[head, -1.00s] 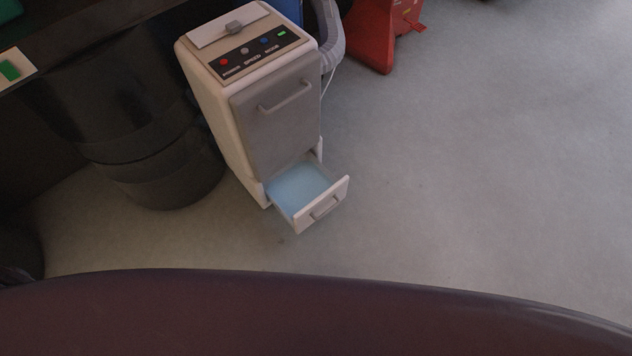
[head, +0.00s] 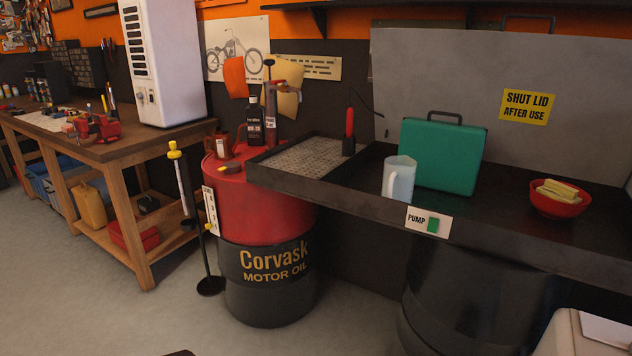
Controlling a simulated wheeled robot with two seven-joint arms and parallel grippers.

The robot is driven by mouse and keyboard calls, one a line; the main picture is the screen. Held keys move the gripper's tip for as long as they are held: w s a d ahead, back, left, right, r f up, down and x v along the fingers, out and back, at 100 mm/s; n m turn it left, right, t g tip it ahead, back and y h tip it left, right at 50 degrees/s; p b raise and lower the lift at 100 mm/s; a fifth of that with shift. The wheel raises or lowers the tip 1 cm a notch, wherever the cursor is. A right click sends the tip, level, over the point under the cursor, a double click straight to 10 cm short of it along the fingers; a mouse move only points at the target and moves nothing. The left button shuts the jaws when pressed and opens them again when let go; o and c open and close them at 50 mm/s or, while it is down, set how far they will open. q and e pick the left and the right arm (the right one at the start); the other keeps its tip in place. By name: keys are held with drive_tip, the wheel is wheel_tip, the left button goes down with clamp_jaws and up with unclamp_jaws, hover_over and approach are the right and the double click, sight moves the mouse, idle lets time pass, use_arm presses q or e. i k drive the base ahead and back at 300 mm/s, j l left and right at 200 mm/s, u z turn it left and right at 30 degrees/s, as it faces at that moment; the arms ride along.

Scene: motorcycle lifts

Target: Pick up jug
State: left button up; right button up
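A pale, translucent jug (head: 400,178) stands upright in the dark parts-washer basin, near its front edge. Its handle is on the left side. It stands in front of a green case (head: 442,156), close to the case's left end. Neither of my grippers shows in the head view. A small dark shape at the bottom edge is too cut off to tell.
The dark basin (head: 500,234) has a front rim with a pump switch (head: 432,225). A red bowl (head: 557,205) with yellow items stands to the right. A red oil drum (head: 262,205) and a dipstick stand (head: 210,284) are to the left. Floor at lower left is clear.

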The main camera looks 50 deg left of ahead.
sight(399, 172)
drive_tip(key=u, duration=1.2)
drive_tip(key=i+j, duration=0.15)
drive_tip(key=i+z, duration=0.05)
drive_tip(key=i, duration=0.05)
